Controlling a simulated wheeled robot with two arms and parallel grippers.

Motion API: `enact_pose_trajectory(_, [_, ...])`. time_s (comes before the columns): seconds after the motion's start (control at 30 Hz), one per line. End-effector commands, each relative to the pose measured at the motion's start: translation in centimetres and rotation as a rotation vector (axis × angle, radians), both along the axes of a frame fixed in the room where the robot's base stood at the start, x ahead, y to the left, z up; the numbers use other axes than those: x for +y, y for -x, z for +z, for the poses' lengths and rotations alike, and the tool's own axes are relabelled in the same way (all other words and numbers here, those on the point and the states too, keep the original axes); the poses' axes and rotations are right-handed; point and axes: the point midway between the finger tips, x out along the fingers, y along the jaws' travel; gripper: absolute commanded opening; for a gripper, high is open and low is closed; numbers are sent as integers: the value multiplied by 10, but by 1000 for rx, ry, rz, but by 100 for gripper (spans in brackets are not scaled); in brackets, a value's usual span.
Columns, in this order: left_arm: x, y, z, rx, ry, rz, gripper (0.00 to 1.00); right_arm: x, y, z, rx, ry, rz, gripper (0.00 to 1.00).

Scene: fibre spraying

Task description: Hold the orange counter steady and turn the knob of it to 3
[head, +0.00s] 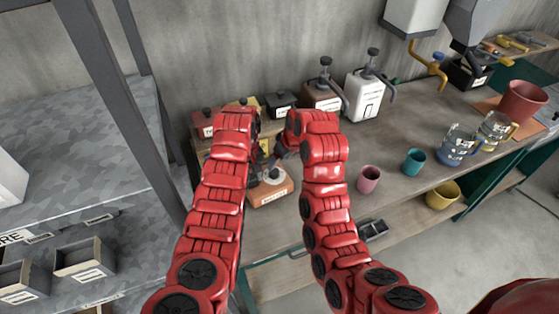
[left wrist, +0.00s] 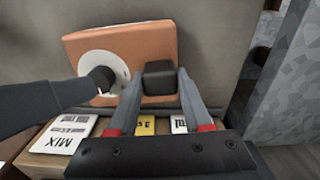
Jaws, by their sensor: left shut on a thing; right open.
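The orange counter (head: 268,191) stands on the workbench in the head view, partly covered by my arms. It has a white dial (left wrist: 97,66) and a black block (left wrist: 160,77) on its face. In the left wrist view, the fingers of my left gripper (left wrist: 160,88) are shut on this block. A dark rounded end (left wrist: 101,79) lies over the dial's middle, where a dark bar reaches in from the left; I cannot tell knob from finger there. My right gripper (head: 281,152) is open near the counter's top, its fingers mostly hidden. The dial's setting is not readable.
Several labelled boxes and dispensers, including a white one (head: 366,97), line the wall behind. A pink cup (head: 369,179) and a teal cup (head: 414,161) stand to the right. A grey metal post (head: 118,90) rises left of my left arm. Bench between cups and dispensers is clear.

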Motion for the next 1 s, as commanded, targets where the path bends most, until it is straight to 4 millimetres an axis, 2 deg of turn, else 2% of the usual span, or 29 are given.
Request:
enact_pose_trajectory(0.13, [0,0,0,1,-1,0,0,0,0,0,0,0,0,72])
enact_pose_trajectory(0.17, [0,0,0,1,-1,0,53,0,0,0,0,0,0,72])
enact_pose_trajectory(0.33, [0,0,0,0,0,0,84,0,0,0,0,0,0,72])
enact_pose_trajectory(0.63, [0,0,1,0,0,0,84,0,0,0,0,0,0,72])
enact_pose_trajectory(0.73, [0,-1,7,-1,1,0,84,0,0,0,0,0,0,72])
enact_pose_trajectory(0.87, [0,-1,29,-5,1,0,84,0,0,0,0,0,0,72])
enact_pose_trajectory(1.0, [0,-2,65,-7,1,0,84,0,0,0,0,0,0,72])
